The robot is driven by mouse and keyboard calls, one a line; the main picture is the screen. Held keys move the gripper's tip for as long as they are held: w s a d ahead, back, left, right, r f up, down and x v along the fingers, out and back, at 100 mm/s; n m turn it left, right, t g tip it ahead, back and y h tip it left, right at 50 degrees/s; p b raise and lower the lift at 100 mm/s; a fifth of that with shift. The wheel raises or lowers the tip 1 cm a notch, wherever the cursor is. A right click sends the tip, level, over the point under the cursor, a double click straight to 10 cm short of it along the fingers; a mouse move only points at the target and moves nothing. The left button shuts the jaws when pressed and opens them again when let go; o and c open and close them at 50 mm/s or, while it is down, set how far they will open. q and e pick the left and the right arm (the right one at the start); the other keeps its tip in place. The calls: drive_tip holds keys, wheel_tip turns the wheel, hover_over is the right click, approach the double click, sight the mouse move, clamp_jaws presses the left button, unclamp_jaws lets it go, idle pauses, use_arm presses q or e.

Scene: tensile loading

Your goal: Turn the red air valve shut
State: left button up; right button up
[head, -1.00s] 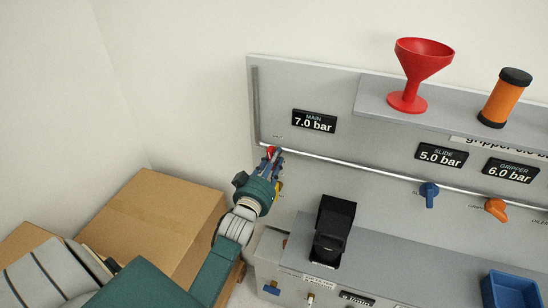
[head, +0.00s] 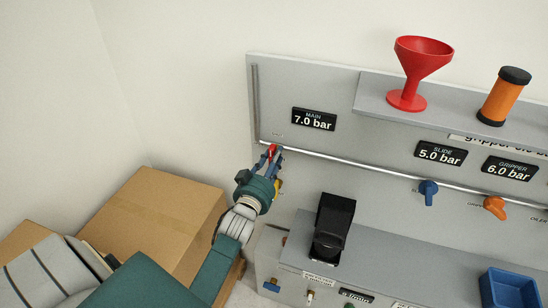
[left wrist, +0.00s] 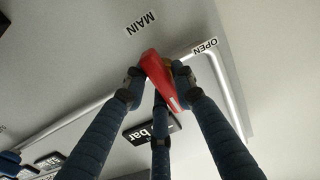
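The red air valve (head: 273,149) sits at the left end of the silver pipe on the grey panel, partly hidden by my fingers in the head view. In the left wrist view its red handle (left wrist: 160,78) slants down to the right. My left gripper (head: 271,155) has its blue fingers around the handle. In the left wrist view the fingertips (left wrist: 157,75) close on both sides of the handle, with the third finger below it. An OPEN label (left wrist: 205,46) and a MAIN label are beside the valve. The MAIN display (head: 314,119) reads 7.0 bar. My right gripper is out of view.
A blue valve (head: 428,192) and an orange valve (head: 495,207) are farther right on the pipe. A black device (head: 333,228) stands on the bench below. A cardboard box (head: 160,225) stands left of the panel. A red funnel (head: 415,75) stands on the upper shelf.

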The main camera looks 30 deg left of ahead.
use_arm(q)
drive_tip(key=shift+o, duration=1)
drive_tip(key=v, duration=1.2)
drive_tip(key=shift+f, duration=0.1)
